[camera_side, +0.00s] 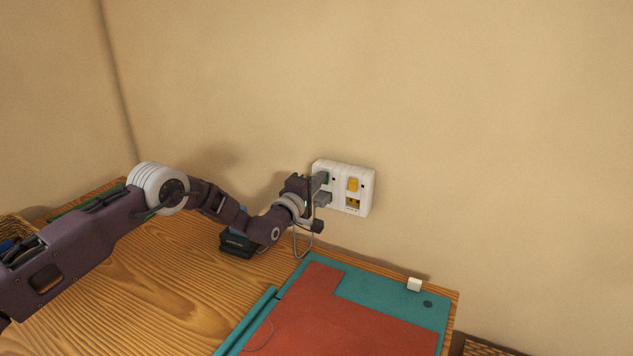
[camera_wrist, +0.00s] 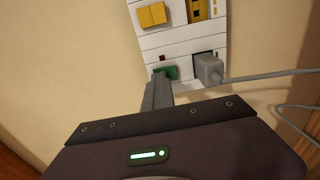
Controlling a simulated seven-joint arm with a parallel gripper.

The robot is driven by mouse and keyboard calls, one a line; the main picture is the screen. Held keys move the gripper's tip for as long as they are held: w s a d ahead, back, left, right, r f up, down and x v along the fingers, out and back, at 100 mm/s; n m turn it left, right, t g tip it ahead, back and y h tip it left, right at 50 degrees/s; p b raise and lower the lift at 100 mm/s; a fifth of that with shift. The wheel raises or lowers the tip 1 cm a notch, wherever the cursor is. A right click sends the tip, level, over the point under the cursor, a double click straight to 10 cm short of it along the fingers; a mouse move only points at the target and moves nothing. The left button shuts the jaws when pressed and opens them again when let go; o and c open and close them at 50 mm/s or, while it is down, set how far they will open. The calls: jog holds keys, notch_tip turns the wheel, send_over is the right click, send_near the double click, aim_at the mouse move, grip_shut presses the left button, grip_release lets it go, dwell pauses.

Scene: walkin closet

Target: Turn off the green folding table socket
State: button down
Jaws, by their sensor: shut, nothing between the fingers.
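A white double wall socket (camera_side: 341,167) is on the beige wall above the wooden table. Its left half has a green switch (camera_side: 325,177) with a grey plug (camera_side: 323,198) below it. Its right half has a yellow switch (camera_side: 352,185) above a yellow outlet (camera_side: 353,203). My gripper (camera_side: 318,180) is shut and empty, its tips at the green switch. In the wrist view, the fingertips (camera_wrist: 160,79) overlap the left part of the green switch (camera_wrist: 171,72), beside the plug (camera_wrist: 208,69). I cannot tell whether they touch it. Part of the switch is hidden.
A grey cable (camera_wrist: 270,76) runs from the plug and hangs near my wrist. The wall right of the socket is clear.

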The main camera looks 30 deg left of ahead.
jog(key=shift+w+a+r, duration=0.15)
jog(key=shift+r, duration=0.4)
jog(key=shift+f, duration=0.15)
jog(key=s, duration=1.4)
jog(key=shift+s, duration=0.15)
jog(key=s+r+m+g+h, duration=0.1)
jog(key=s+r+m+g, duration=0.6)
jog(key=r, duration=0.8)
jog(key=s+a+m+g, duration=0.1)
jog(key=s+m+g, duration=0.1)
jog(key=s, duration=1)
jog(key=s+a+m+g, duration=0.1)
jog(key=s+m, duration=0.4)
jog(key=s, duration=0.8)
jog(key=s+a+m+g+y, duration=0.1)
jog(key=s+m, duration=0.3)
jog(key=s, duration=0.8)
jog(key=shift+s+a+g, duration=0.3)
jog(key=shift+a+g, duration=0.05)
jog(key=shift+g, duration=0.45)
